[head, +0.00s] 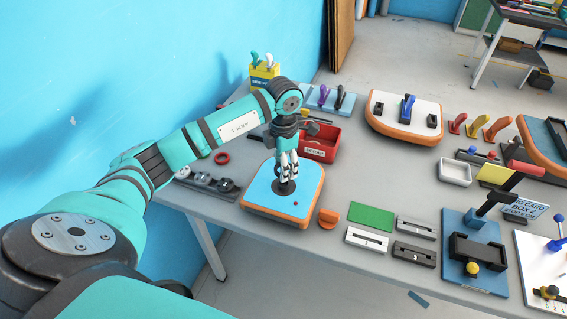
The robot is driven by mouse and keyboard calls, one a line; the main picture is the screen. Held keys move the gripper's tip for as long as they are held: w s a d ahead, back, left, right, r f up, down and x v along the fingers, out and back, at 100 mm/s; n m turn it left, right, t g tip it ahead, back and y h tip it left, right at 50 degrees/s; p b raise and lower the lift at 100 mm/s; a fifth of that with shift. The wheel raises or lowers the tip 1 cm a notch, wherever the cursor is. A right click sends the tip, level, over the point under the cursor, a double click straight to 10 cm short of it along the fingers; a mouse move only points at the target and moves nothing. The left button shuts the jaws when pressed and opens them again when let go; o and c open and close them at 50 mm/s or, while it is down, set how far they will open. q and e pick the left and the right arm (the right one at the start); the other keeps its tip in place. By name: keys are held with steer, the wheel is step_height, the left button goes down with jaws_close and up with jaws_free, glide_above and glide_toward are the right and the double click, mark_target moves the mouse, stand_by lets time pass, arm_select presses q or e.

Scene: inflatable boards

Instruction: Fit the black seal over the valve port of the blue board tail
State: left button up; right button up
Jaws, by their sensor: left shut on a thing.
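The blue board tail (265,200) lies on the table, a blue top with an orange rim and a small red dot near its front edge. My left gripper (287,177) points down over the middle of it. Its fingers are shut on the black seal (285,188), a dark round piece low at the board's surface. The valve port is hidden under the seal and fingers. I cannot tell whether the seal sits fully down around the port. My right gripper is not in view.
A red bin (320,143) stands just behind the board. A red ring (222,158) and a dark holder with round parts (208,183) lie to the left. An orange piece (328,218) and a green pad (371,218) lie to the right. A white-topped board (404,116) is farther back.

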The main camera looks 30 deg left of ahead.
mark_target(284, 186)
arm_select(q)
steer(key=shift+f+b, duration=1.1)
steer(key=shift+f, duration=0.7)
steer(key=shift+b, duration=0.35)
steer(key=shift+f+b, duration=1)
steer(key=shift+f, duration=0.3)
steer(key=o, duration=0.9)
steer(key=shift+r, duration=0.1)
steer(key=shift+o, duration=0.2)
step_height(284, 186, up, 12)
